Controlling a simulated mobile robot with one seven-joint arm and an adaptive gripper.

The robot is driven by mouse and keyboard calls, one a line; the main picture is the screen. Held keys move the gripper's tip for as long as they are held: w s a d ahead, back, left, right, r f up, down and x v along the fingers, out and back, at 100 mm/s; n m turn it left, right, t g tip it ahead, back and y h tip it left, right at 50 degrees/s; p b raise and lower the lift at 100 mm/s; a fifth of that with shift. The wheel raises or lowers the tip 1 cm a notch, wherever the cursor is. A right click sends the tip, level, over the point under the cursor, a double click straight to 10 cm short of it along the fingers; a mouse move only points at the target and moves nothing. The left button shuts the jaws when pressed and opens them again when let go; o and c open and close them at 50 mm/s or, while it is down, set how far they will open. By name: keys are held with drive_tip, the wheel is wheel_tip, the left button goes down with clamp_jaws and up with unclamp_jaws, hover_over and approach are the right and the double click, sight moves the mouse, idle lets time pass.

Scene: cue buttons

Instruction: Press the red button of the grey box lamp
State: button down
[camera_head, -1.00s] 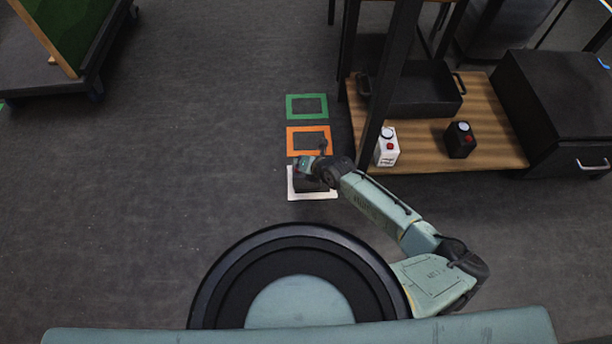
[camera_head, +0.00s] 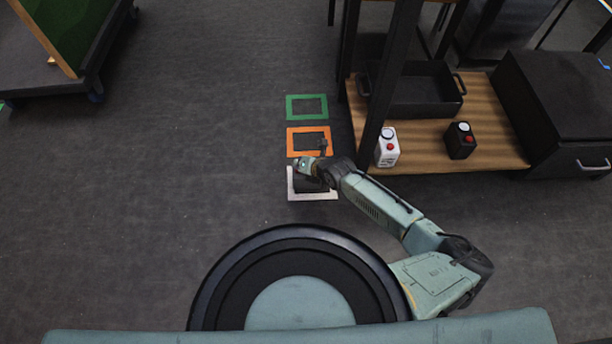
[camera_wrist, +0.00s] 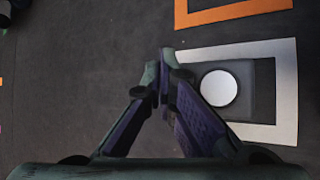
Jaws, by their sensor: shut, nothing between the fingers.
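The grey box lamp (camera_wrist: 247,102), a dark grey box with a round white lamp top (camera_wrist: 218,87), lies inside a white square frame (camera_wrist: 287,98) on the floor. In the head view my arm largely covers the box. Its red button does not show in either view. My gripper (camera_wrist: 161,62) is shut and empty, its fingertips just left of the box in the wrist view and over its left part of the frame. In the head view my gripper (camera_head: 306,166) is over the white frame. I cannot tell whether the fingertips touch the box.
An orange frame (camera_head: 294,142) and a green frame (camera_head: 292,107) lie beyond the white one.

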drive_tip(key=shift+r, duration=0.5)
drive_tip(key=shift+r+p, duration=2.25)
drive_tip(key=shift+r, duration=0.75)
